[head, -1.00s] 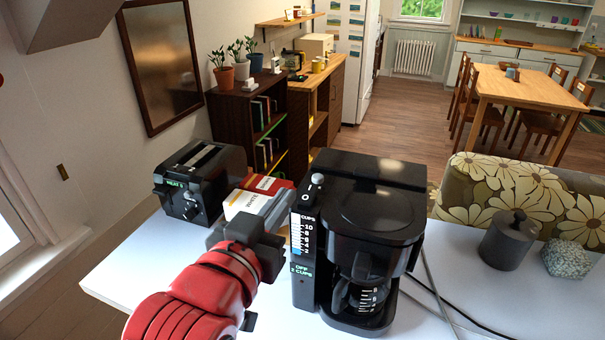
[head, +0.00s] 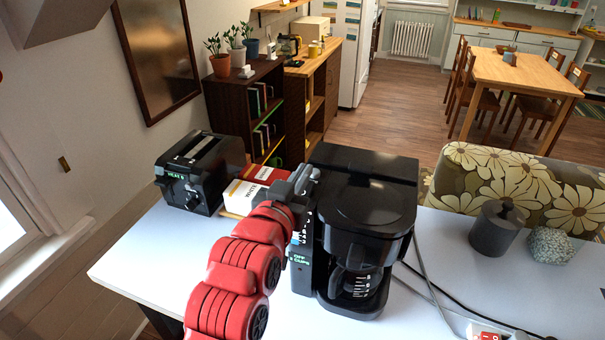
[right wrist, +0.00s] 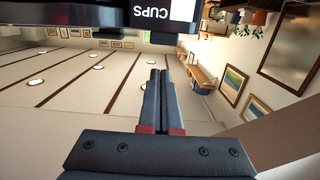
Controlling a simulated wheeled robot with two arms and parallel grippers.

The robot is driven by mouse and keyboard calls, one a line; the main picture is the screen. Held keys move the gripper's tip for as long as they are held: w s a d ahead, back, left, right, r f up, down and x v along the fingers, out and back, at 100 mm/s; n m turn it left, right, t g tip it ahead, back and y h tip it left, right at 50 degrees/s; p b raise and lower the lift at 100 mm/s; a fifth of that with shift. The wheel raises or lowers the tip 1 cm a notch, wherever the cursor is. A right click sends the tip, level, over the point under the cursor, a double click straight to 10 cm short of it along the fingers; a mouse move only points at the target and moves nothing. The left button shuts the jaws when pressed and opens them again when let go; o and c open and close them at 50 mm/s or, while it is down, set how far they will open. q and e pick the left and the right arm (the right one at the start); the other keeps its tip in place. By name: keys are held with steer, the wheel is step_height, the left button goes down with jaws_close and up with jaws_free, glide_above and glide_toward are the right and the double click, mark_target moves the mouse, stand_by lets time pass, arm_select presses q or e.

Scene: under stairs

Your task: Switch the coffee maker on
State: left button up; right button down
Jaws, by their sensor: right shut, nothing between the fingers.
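The black coffee maker (head: 368,207) stands upright on the white table, with its glass carafe (head: 356,282) in place. Its small display (head: 303,257) reads OFF and CUPS. In the right wrist view the coffee maker (right wrist: 155,14) fills the top edge, with CUPS upside down. My right gripper (head: 306,178) is at the upper left front edge of the coffee maker, in front of its I/O switch, which it hides. The fingers (right wrist: 158,95) are together and empty in the right wrist view. I cannot tell whether they touch the switch. My left gripper is not in view.
A black toaster (head: 200,172) and a red and white box (head: 250,190) stand left of the coffee maker. A grey canister (head: 496,229) and a speckled object (head: 551,246) stand right. Cables run to a power strip (head: 486,334) with a red switch at the front right.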

steer(key=shift+f, duration=0.7)
steer(key=shift+w+f+p, duration=0.1)
steer(key=shift+f+p, duration=0.2)
steer(key=shift+f, duration=0.1)
